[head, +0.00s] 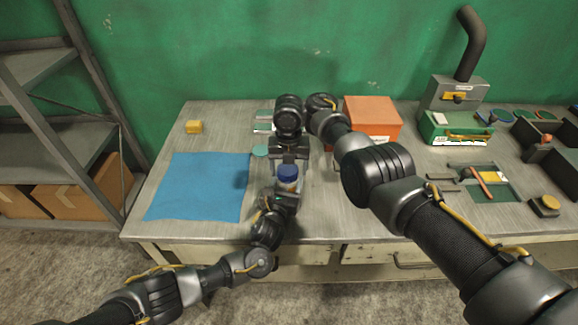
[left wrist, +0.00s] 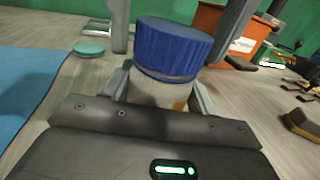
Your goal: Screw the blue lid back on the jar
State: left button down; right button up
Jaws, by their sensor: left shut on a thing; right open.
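The jar (left wrist: 158,93) is pale with an orange patch and stands upright in my left gripper (head: 287,190), which is shut on its body. The blue lid (head: 288,172) sits on top of the jar; it also shows large in the left wrist view (left wrist: 172,48). A greyish rim shows under the lid, and I cannot tell how tightly it sits. My right gripper (head: 289,163) is open above the jar. In the left wrist view its two fingers hang on either side of the lid, apart from it. Most of the jar is hidden in the head view.
A blue mat (head: 200,187) lies on the table at left, with a yellow block (head: 194,127) behind it. A teal disc (left wrist: 89,48) lies behind the jar. An orange box (head: 372,115) stands at back right.

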jog(key=c, duration=1)
jog(key=m, duration=0.9)
jog(key=shift+m, duration=0.3)
jog(key=m, duration=0.5)
jog(key=shift+f, duration=0.1)
jog(key=m, duration=0.5)
jog(key=shift+a+m, duration=0.1)
jog(key=shift+m, duration=0.3)
jog(key=m, duration=0.6)
jog(key=shift+f+m, duration=0.1)
jog(key=shift+m, duration=0.3)
jog(key=m, duration=0.5)
jog(key=shift+m, duration=0.4)
jog(key=o, duration=1.1)
jog(key=shift+w, duration=0.1)
